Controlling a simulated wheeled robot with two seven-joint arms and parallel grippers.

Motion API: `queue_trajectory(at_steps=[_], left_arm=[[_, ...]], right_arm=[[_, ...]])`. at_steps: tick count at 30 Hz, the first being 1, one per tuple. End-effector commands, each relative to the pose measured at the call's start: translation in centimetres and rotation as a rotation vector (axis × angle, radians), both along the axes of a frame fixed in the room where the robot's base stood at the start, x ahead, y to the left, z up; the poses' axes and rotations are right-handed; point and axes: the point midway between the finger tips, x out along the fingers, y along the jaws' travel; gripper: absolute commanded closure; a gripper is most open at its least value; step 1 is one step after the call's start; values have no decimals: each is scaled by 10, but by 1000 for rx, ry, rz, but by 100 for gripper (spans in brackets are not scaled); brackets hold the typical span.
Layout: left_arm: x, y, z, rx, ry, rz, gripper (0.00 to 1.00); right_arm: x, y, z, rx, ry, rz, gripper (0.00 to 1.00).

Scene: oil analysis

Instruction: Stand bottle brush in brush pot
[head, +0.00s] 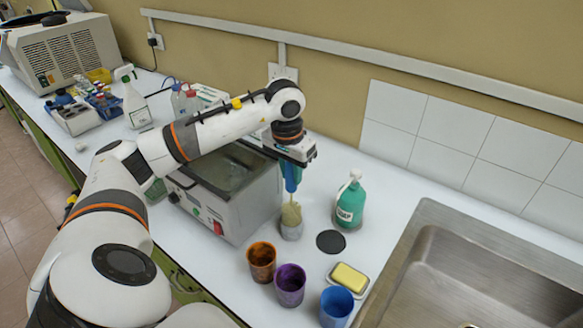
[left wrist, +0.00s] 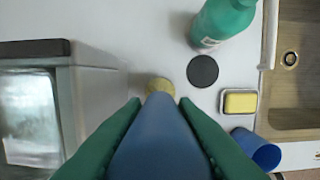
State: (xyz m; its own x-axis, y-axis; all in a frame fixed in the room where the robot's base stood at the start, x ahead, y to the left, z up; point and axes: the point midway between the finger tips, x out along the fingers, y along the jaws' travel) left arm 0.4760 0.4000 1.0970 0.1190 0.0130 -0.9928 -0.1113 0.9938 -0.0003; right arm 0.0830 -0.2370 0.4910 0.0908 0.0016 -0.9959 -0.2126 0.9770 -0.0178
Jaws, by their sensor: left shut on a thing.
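My left gripper (head: 293,152) points down and is shut on the blue handle of the bottle brush (head: 290,180). The brush hangs roughly upright, with pale yellowish bristles (head: 291,213) at its lower end. A greyish cup-like shape (head: 291,232), perhaps the brush pot, shows around or just behind the bristle end; I cannot tell if the bristles are inside it. In the left wrist view the blue handle (left wrist: 158,140) sits between the green fingers, with a yellowish round end (left wrist: 160,86) beyond it. My right gripper is not in view.
An orange-brown cup (head: 261,262), a purple cup (head: 290,285) and a blue cup (head: 337,306) stand in front. A black disc (head: 331,241), a green bottle (head: 350,203) and a yellow sponge (head: 349,278) are to the right, before the sink (head: 470,275). A metal bath (head: 225,200) stands close left.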

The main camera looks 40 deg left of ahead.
Motion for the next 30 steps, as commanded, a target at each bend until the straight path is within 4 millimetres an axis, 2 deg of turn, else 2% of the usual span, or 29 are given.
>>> queue_trajectory(at_steps=[3,4,8,16,20,23,30], left_arm=[[0,0,1,0,0,0,97],[0,0,1,0,0,0,69],[0,0,1,0,0,0,49],[0,0,1,0,0,0,49],[0,0,9,-1,-2,0,49],[-2,0,24,1,-6,0,49],[-8,-1,78,-1,-6,-1,49]], right_arm=[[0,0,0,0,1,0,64],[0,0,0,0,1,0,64],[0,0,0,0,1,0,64],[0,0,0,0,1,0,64],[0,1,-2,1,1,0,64],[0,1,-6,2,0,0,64],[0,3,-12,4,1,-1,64]])
